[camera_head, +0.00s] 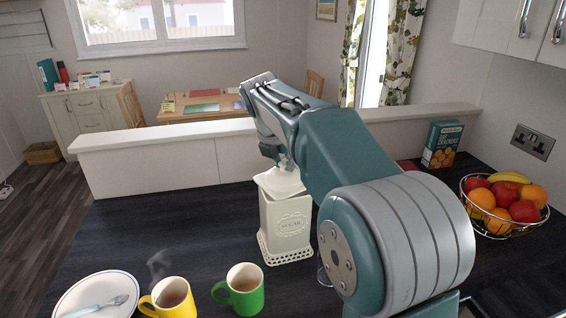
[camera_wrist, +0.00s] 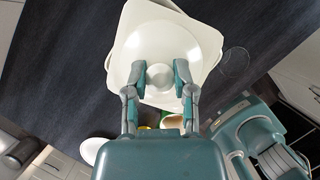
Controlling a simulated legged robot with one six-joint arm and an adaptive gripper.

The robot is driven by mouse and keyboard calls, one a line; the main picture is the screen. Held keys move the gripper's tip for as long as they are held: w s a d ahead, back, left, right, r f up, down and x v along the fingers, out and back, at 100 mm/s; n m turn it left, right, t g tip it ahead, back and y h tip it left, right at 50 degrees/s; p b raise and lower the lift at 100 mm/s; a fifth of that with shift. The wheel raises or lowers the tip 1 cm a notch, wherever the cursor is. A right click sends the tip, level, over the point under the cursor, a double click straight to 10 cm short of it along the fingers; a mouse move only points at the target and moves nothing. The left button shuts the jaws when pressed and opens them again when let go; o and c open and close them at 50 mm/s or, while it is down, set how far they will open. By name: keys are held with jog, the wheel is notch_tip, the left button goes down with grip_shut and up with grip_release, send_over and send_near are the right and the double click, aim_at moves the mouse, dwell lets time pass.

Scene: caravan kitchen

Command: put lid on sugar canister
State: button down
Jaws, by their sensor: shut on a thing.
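The cream sugar canister (camera_head: 285,222) stands upright on the dark worktop, with "SUGAR" on its front and a pierced band at its base. Its cream lid (camera_head: 277,183) is at the canister's top, directly below my gripper (camera_head: 286,164). The lid looks slightly turned against the canister; I cannot tell whether it is fully seated. In the wrist view my gripper (camera_wrist: 160,76) is shut on the round knob of the lid (camera_wrist: 150,42), with a finger on either side. The lid hides the canister's opening.
A fruit basket (camera_head: 505,203) and a cracker box (camera_head: 441,145) are at the right. A low white partition (camera_head: 150,160) runs behind the worktop.

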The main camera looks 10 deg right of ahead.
jog(key=shift+d+f, duration=0.1)
jog(key=shift+f, duration=0.45)
dwell(0.6)
jog(key=c, duration=0.7)
grip_release()
jog(key=shift+r, duration=0.1)
jog(key=v, duration=1.1)
